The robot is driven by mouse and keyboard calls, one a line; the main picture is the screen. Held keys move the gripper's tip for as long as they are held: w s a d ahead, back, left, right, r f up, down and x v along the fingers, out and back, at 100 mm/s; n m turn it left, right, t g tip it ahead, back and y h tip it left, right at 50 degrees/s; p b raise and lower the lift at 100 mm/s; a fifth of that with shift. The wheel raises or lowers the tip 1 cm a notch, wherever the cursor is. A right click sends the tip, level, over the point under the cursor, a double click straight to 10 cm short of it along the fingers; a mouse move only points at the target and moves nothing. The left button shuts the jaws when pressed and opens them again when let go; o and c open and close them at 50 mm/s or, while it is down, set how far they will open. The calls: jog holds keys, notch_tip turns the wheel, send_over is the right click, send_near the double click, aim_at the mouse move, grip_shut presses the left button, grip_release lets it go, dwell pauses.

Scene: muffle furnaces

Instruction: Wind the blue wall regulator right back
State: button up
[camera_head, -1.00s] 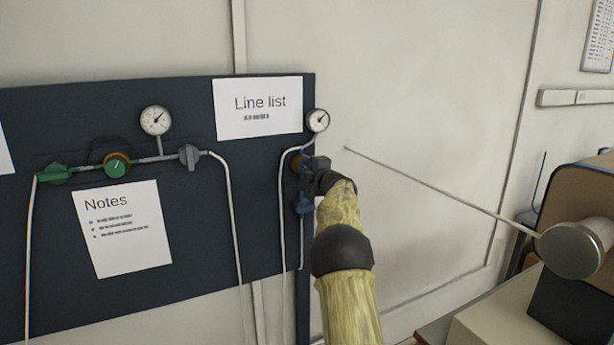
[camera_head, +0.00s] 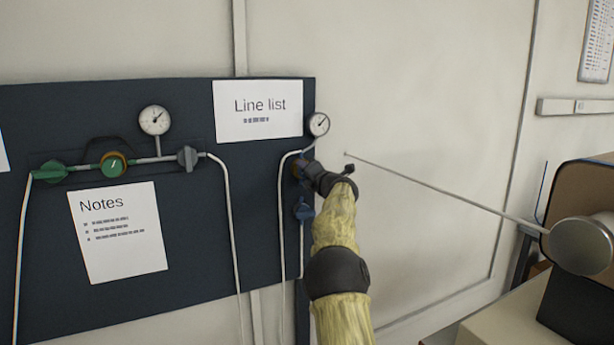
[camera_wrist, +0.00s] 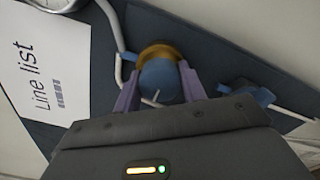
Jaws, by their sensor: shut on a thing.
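The blue wall regulator knob (camera_wrist: 160,80) with its brass-coloured collar (camera_wrist: 158,50) fills the middle of the wrist view. A pale index line shows on the knob's face. My gripper (camera_wrist: 157,88) is shut on it, one purple finger on each side. In the head view my gripper (camera_head: 312,173) reaches the regulator at the right edge of the dark panel and hides most of it. A small round gauge (camera_head: 318,124) stands just above, its dial facing out. A blue valve handle (camera_head: 304,211) sits on the pipe below the regulator.
A green regulator (camera_head: 113,164) with its own gauge (camera_head: 154,120) is on the left of the dark panel (camera_head: 215,260). A Line list sheet (camera_head: 258,110) hangs close beside my gripper. A thin rod (camera_head: 440,187) juts from a round pale part (camera_head: 580,245) at right.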

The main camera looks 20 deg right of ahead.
jog(key=shift+f, duration=0.15)
jog(key=o, duration=1)
jog(key=shift+s, duration=0.1)
jog(key=s+b, duration=0.2)
jog(key=s, duration=0.3)
jog(key=s+b, duration=0.3)
jog(key=s, duration=0.3)
jog(key=s+b, duration=0.2)
jog(key=s, duration=0.4)
jog(key=shift+s+d, duration=0.1)
jog(key=shift+d, duration=0.2)
